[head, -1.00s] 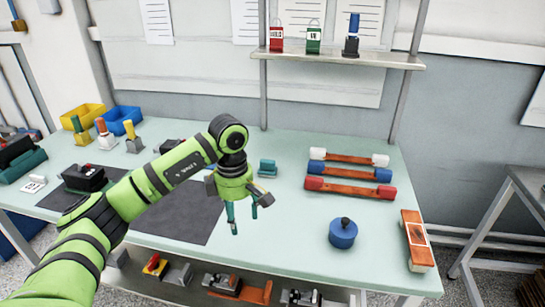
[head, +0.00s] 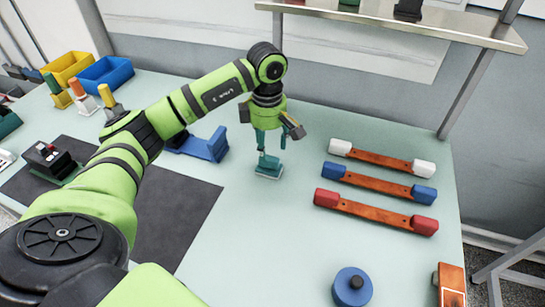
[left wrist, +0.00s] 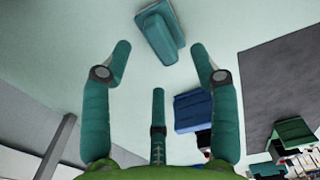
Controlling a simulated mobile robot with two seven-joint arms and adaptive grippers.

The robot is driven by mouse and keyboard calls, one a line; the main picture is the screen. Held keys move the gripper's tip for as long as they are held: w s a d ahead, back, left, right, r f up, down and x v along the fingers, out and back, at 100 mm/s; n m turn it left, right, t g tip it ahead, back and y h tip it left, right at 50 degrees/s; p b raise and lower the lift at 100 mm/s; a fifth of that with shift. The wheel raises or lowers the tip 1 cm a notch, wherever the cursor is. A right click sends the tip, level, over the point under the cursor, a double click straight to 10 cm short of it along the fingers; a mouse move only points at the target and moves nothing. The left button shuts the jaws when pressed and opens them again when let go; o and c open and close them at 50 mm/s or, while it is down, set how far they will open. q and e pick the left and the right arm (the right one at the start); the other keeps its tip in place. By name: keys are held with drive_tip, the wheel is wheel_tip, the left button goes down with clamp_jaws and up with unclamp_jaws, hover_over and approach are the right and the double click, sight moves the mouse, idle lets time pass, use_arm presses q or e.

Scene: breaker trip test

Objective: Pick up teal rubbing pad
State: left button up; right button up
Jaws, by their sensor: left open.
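The teal rubbing pad (head: 269,170) lies on the pale green table, right of the dark mat in the head view. It has a flat base with a raised grip on top. In the left wrist view the pad (left wrist: 159,32) sits beyond the fingertips, near the top edge. My left gripper (head: 272,145) points down just above the pad, with its teal fingers apart and nothing between them. In the left wrist view the open gripper (left wrist: 160,58) shows a clear gap between fingers and pad. My right gripper is not in view.
A blue bracket-like block (head: 205,145) stands left of the pad. To the right lie bars with white (head: 383,158), blue (head: 379,184) and red ends (head: 375,212). A blue round knobbed object (head: 352,288) is nearer. A shelf (head: 400,22) overhangs the back.

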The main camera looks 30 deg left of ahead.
sight(270, 156)
use_arm(q)
drive_tip(key=shift+s+d+f+p, duration=0.1)
drive_tip(key=shift+f+p, duration=0.25)
drive_tip(key=shift+f, duration=0.15)
drive_tip(key=shift+s+d+f+p, duration=0.1)
drive_tip(key=shift+f+p, duration=0.2)
drive_tip(key=shift+f, duration=0.15)
drive_tip(key=f, duration=0.2)
drive_tip(key=shift+w+f+p, duration=0.25)
drive_tip(key=shift+f+p, duration=0.05)
drive_tip(key=shift+f, duration=0.35)
drive_tip(key=shift+c, duration=0.4)
clamp_jaws()
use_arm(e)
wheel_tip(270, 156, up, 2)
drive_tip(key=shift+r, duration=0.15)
